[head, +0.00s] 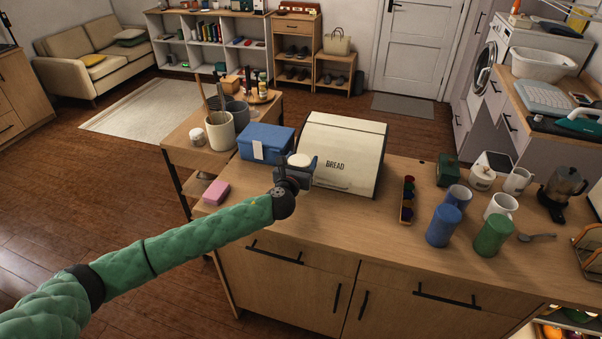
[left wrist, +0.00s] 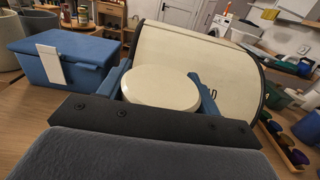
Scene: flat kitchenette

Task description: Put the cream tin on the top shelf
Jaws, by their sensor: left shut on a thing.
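The cream tin (head: 299,159) is a small, round, pale tin with a flat lid. It is between the fingers of my left gripper (head: 301,170), which is shut on it. In the left wrist view the tin (left wrist: 162,90) sits upright between the two blue fingers. The gripper is above the counter, just in front of the bread bin's left side; I cannot tell whether the tin touches the counter. My right gripper is not in view. A white shelf unit (head: 204,55) stands far off at the back wall; I cannot tell whether it holds the top shelf meant.
The cream bread bin (head: 340,150) is right behind the tin, with a blue box (head: 265,140) to its left. A rack of coloured pods (head: 407,200) and several mugs stand right. The counter's front middle is clear.

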